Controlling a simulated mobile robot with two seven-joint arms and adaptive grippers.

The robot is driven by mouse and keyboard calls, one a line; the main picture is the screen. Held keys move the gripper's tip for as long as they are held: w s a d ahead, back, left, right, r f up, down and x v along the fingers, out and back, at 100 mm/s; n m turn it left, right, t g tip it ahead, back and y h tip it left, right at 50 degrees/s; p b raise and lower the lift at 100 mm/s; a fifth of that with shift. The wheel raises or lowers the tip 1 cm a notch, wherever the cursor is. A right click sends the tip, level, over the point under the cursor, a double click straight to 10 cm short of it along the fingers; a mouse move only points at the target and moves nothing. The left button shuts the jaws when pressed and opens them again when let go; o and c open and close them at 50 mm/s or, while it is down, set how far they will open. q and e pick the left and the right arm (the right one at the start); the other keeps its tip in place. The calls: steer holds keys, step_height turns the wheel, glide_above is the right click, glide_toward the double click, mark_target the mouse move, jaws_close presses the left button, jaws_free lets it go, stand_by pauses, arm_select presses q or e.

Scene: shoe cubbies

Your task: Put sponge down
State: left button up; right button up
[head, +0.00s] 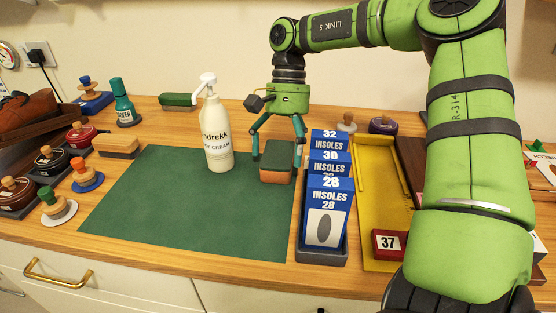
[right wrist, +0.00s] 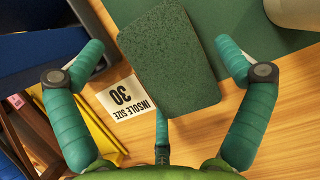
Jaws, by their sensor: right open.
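The sponge (head: 276,162) has a dark green top and an orange-brown lower part. In the head view it is at the right edge of the green mat (head: 180,205), beside the insole boxes. My right gripper (head: 279,146) is just above it, open, with its fingers spread around it. In the right wrist view the sponge (right wrist: 168,60) lies between the spread fingers, with gaps at the left and right ones. It partly covers a white "INSOLE SIZE 30" card (right wrist: 122,97) on the wood. My left gripper is not in view.
Blue insole boxes (head: 328,205) stand close right of the sponge, with a yellow tray (head: 377,255) beyond them. A white pump bottle (head: 217,140) stands on the mat to the left. Several tins and knobbed brushes crowd the left counter. The mat's front is clear.

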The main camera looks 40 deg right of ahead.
steer(key=shift+f, duration=0.25)
stand_by(0.3)
steer(key=c, duration=0.6)
steer(key=shift+r, duration=0.1)
steer(key=shift+c, duration=0.5)
